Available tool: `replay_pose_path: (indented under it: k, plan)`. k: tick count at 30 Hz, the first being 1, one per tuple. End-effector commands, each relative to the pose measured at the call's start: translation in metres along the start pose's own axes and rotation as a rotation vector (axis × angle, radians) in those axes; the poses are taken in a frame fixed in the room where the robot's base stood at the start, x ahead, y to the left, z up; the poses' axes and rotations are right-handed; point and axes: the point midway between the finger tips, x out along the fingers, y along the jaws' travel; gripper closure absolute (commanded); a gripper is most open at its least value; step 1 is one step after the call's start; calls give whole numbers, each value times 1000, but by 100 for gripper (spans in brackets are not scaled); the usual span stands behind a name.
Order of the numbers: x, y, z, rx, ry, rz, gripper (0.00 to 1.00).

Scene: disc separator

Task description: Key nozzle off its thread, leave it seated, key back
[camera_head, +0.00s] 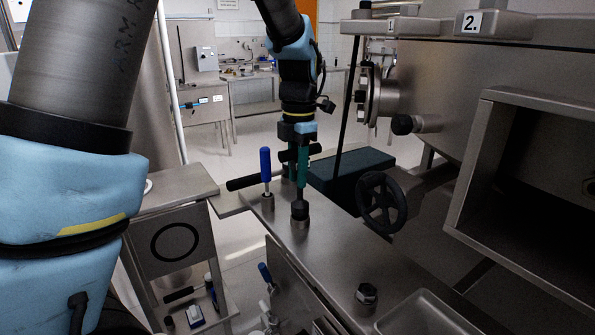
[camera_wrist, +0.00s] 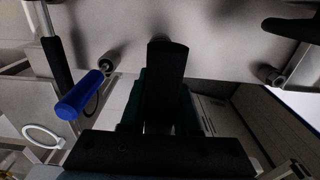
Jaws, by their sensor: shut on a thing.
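My gripper (camera_head: 303,168) points down over the steel bench, its teal fingers shut on the dark key (camera_head: 299,208). The black crossbar of the key sticks out beside the fingers. Its dark lower end meets a short round metal stub (camera_head: 300,223) on the bench; whether it is seated in or just above the stub is unclear. In the wrist view the dark key (camera_wrist: 166,75) fills the space between the fingers and hides its own lower end. A hex-topped metal nozzle (camera_head: 366,293) sits upright on the bench at the front right, apart from my gripper.
A blue-handled tool (camera_head: 265,165) stands in another stub left of the key, near a black bar (camera_head: 241,183). A black handwheel (camera_head: 381,203) and an open steel box (camera_head: 530,170) are on the right. A steel tray (camera_head: 425,315) lies beside the nozzle. The bench between key and nozzle is clear.

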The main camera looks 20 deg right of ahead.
Motion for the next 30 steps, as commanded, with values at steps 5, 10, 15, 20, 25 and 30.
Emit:
replay_pose_path:
  k: [5,10,15,20,25,30]
  plan:
    - [0,0,0,0,-1,0,100]
    - [0,0,0,0,0,0,100]
    - [4,0,0,0,0,0,100]
    - [7,0,0,0,0,0,100]
    - [12,0,0,0,-1,0,100]
    - [16,0,1,0,-1,0,100]
